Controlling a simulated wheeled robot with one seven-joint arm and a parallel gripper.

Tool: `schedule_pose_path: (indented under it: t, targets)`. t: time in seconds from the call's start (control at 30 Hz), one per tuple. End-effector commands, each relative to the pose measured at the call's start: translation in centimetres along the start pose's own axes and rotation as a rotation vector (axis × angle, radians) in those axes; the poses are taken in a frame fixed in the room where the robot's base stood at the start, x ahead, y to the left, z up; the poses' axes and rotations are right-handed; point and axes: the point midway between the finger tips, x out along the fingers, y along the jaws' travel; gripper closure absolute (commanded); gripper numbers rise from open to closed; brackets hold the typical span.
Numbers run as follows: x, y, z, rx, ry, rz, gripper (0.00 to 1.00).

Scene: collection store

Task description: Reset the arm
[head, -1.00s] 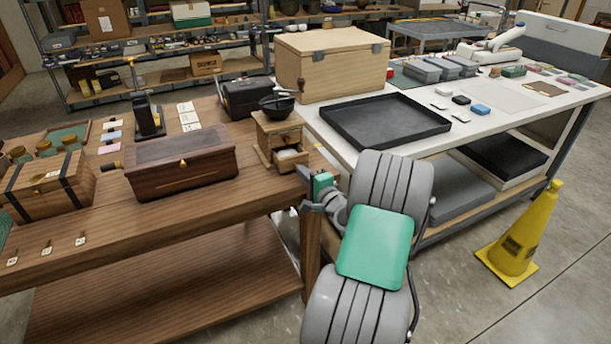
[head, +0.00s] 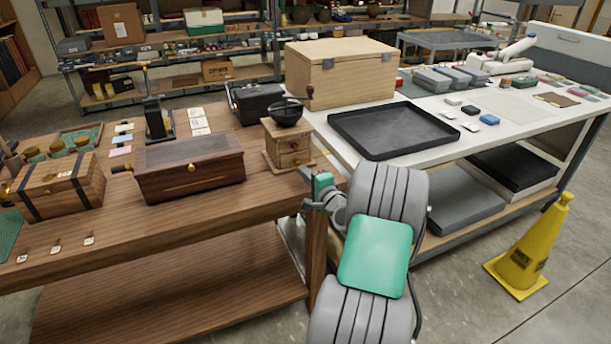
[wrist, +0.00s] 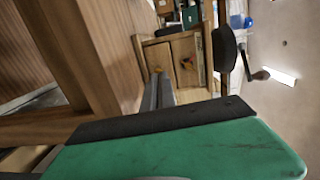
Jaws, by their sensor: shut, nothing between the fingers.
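My arm rises at the front of the head view, and my gripper (head: 305,172) is at the front right corner of the brown wooden table (head: 215,212). Its jaws are shut and empty. In the wrist view the two grey fingers (wrist: 160,88) lie together beyond the green hand. A small wooden grinder (head: 289,145) with a dark bowl and crank stands on the table just behind my gripper; its drawer front looks flush. The grinder shows sideways past the fingertips in the wrist view (wrist: 178,58). I see a gap between fingers and grinder in the head view.
A dark wooden chest (head: 190,168) and a strapped box (head: 60,188) stand left on the table. A black tray (head: 392,131) and a pale wooden box (head: 340,72) are on the white table to the right. A yellow cone (head: 530,250) stands on the floor at right.

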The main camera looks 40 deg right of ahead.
Motion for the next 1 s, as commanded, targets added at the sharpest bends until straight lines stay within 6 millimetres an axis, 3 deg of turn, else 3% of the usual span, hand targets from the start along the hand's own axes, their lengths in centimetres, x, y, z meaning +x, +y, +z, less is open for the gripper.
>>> schedule_pose_path:
  t: [0.1,0.3,0.5,0.63,0.73,0.83,0.9,1.0]
  targets:
    - [-3.7,0.2,-0.4,0.004,0.01,0.002,1.0]
    - [-8.3,0.2,0.3,0.003,-0.002,0.003,1.0]
    - [-10.1,0.2,0.5,0.004,-0.008,0.004,1.0]
    - [-9.7,-0.1,1.9,-0.03,-0.043,0.026,1.0]
    - [-8.4,-0.8,6.9,-0.156,-0.165,0.105,1.0]
    - [-8.0,-1.2,15.3,-0.397,-0.379,0.243,1.0]
    - [-9.4,-1.5,21.5,-0.618,-0.553,0.355,1.0]
    - [-13.9,-2.0,27.9,-0.933,-0.769,0.506,1.0]
